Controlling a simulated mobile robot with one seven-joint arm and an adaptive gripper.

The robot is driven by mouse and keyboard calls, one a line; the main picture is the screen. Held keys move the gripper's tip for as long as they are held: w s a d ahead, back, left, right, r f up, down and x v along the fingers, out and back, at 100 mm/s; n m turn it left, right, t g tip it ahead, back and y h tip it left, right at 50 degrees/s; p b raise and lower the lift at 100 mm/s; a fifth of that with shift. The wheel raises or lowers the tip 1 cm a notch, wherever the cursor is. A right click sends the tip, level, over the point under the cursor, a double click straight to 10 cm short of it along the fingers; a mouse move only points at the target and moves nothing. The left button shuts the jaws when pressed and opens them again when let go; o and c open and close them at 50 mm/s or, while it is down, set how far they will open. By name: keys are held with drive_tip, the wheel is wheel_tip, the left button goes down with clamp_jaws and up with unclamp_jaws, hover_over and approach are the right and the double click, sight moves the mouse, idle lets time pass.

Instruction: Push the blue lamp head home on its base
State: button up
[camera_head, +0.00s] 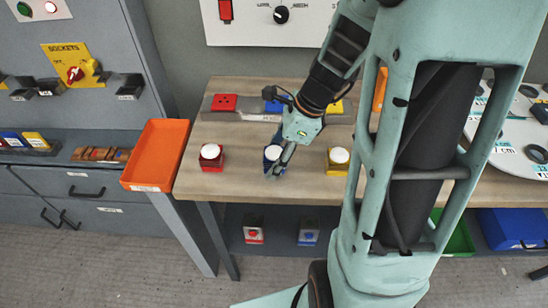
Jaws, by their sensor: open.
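The blue lamp (272,154), a small blue block with a round white top, stands near the front edge of the wooden table. I cannot tell its head from its base, or how far the head is seated. My gripper (280,168) points down at the blue lamp's right side and hides part of it. The fingers are small in this view; I see nothing held in them, and cannot tell whether they touch the lamp. Behind it, a blue block (271,106) sits on a grey strip (245,116), partly hidden by my arm.
A red lamp (210,158) stands left of the blue one and a yellow lamp (337,161) right, each white-topped. A red block (224,103) is on the strip. An orange tray (156,155) lies at the table's left end. Bare table (240,180) lies between the lamps.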

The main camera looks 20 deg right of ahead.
drive_tip(key=c, duration=1.2)
drive_tip(key=shift+o, duration=0.2)
